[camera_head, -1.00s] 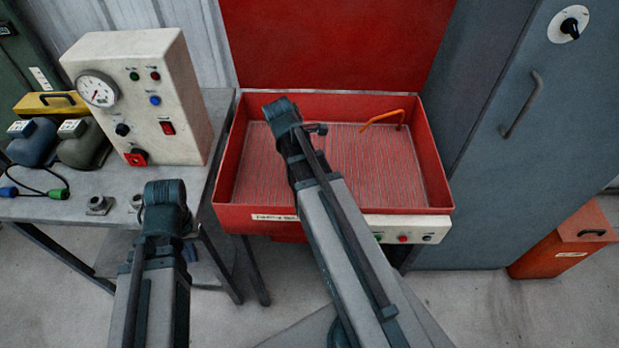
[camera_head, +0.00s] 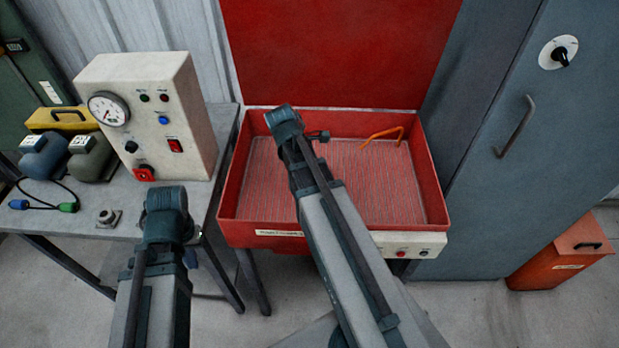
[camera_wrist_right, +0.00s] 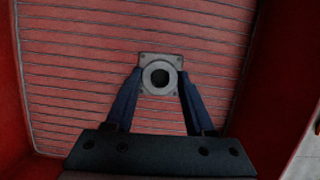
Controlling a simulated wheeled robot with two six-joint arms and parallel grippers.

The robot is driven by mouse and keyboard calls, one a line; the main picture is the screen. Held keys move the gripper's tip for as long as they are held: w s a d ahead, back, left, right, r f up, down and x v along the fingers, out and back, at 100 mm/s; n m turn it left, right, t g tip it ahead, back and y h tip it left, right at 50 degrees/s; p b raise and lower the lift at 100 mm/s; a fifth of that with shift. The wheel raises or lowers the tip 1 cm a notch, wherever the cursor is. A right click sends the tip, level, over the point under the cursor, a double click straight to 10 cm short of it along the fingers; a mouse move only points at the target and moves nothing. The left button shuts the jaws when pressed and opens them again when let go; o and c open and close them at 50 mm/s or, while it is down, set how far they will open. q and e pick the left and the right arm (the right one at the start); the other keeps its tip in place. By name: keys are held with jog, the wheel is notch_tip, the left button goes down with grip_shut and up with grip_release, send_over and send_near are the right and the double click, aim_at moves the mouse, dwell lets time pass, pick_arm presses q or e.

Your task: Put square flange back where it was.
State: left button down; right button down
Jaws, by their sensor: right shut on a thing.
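The square flange (camera_wrist_right: 160,60), a grey plate with a round collar and dark hole, is between the fingertips of my right gripper (camera_wrist_right: 160,76) in the right wrist view. The gripper is shut on it, above the red ribbed surface of the basin. In the head view my right gripper (camera_head: 284,124) reaches over the left part of the red basin (camera_head: 440,200); the flange is hidden there. My left gripper (camera_head: 166,206) is beside the bench's front edge; its fingers are hidden. A similar grey flange (camera_head: 108,217) sits on the bench, left of my left gripper.
The grey bench (camera_head: 205,200) carries a gauge box (camera_head: 150,115), dark rounded units (camera_head: 90,157), a yellow case (camera_head: 60,118) and a cable (camera_head: 45,205). An orange bent handle (camera_head: 383,135) is in the basin. A grey cabinet (camera_head: 480,190) and orange bin (camera_head: 560,255) stand right.

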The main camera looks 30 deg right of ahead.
notch_tip(320, 180, up, 6)
jog(key=p, duration=0.4)
jog(key=shift+p, duration=0.4)
